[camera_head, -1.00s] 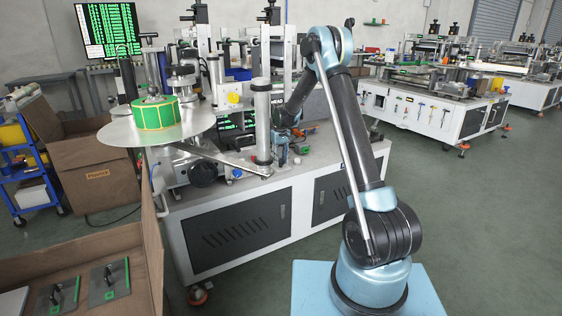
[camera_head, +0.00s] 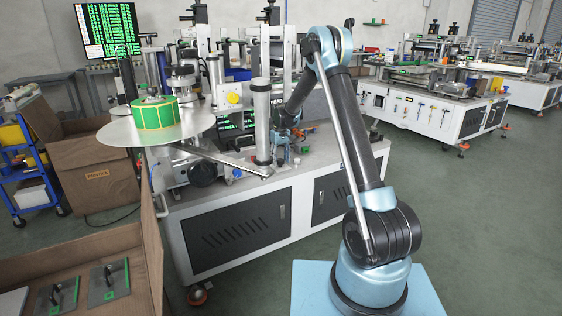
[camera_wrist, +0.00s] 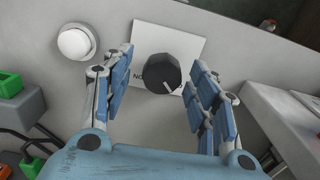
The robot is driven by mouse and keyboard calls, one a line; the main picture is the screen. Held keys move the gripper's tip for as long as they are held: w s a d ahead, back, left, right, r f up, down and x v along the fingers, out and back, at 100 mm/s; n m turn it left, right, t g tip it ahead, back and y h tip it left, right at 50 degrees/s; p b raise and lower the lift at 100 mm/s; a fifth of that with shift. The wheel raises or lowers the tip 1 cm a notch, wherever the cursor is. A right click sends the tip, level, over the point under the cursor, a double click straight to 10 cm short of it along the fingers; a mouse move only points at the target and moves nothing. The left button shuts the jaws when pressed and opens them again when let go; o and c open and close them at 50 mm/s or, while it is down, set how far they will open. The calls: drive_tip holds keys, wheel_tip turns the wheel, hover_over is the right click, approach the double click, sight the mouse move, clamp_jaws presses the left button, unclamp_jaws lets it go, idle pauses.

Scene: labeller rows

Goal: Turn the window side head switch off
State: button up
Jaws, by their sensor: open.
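The pointer aims down and to the right. The label text is mostly hidden, so I cannot tell which head it belongs to. My gripper (camera_wrist: 163,90) is open, with one blue-padded finger on each side of the knob and gaps to it. In the head view my gripper (camera_head: 283,150) is small at the labelling machine (camera_head: 240,225), partly hidden behind my arm and a metal post, and the knob cannot be made out.
A round white button (camera_wrist: 75,42) is left of the knob, close to the left finger. Green connectors (camera_wrist: 10,84) and cables are at the far left. A light metal block (camera_wrist: 285,115) stands at the right. The label roll (camera_head: 157,114) is on the machine's left side.

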sight(281, 159)
wheel_tip(281, 159, up, 12)
idle(0.6)
drive_tip(key=shift+f, duration=0.1)
